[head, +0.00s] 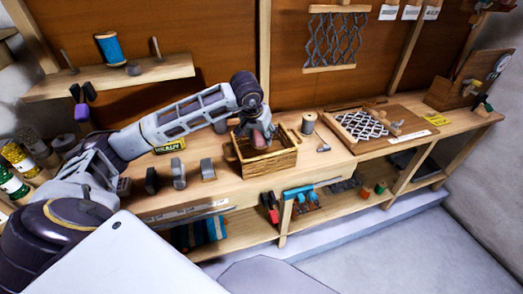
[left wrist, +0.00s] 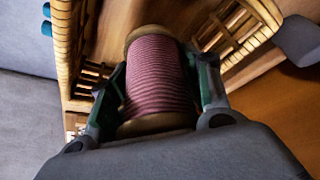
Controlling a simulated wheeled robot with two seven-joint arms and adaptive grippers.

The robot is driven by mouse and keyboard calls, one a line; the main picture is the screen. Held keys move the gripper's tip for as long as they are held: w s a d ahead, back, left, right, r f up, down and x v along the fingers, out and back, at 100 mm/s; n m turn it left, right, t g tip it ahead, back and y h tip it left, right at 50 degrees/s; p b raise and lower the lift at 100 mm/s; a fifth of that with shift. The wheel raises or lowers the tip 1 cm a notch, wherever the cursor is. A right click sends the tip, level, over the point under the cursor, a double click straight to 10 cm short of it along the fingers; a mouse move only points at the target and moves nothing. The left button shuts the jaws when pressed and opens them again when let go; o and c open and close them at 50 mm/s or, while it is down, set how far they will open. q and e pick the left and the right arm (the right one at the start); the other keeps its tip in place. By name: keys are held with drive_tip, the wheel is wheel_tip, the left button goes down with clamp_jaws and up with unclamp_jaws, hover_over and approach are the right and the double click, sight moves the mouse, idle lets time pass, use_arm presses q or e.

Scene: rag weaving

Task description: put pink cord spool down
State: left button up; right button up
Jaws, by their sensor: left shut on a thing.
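The pink cord spool (left wrist: 157,78) is wound with pink-mauve cord and has pale wooden ends. My left gripper (left wrist: 160,85) is shut on it, one finger on each side. In the head view my left gripper (head: 262,132) points down at the wooden basket (head: 270,163) on the workbench, with the spool partly hidden in or just above it. The basket's slatted walls (left wrist: 68,45) show on both sides of the spool in the left wrist view. I cannot tell whether the spool touches the basket floor. My right gripper is not in view.
A weaving board (head: 365,128) lies further right. A blue spool (head: 110,48) sits on the upper shelf. Coloured items lie on the lower shelf (head: 240,233).

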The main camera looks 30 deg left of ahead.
sight(263, 153)
use_arm(q)
drive_tip(key=shift+f, duration=1.45)
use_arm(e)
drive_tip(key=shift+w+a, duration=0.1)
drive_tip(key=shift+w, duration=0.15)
use_arm(q)
drive_tip(key=shift+f, duration=1.9)
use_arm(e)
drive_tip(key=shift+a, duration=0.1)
use_arm(q)
drive_tip(key=o, duration=1.3)
drive_tip(key=shift+f, duration=0.1)
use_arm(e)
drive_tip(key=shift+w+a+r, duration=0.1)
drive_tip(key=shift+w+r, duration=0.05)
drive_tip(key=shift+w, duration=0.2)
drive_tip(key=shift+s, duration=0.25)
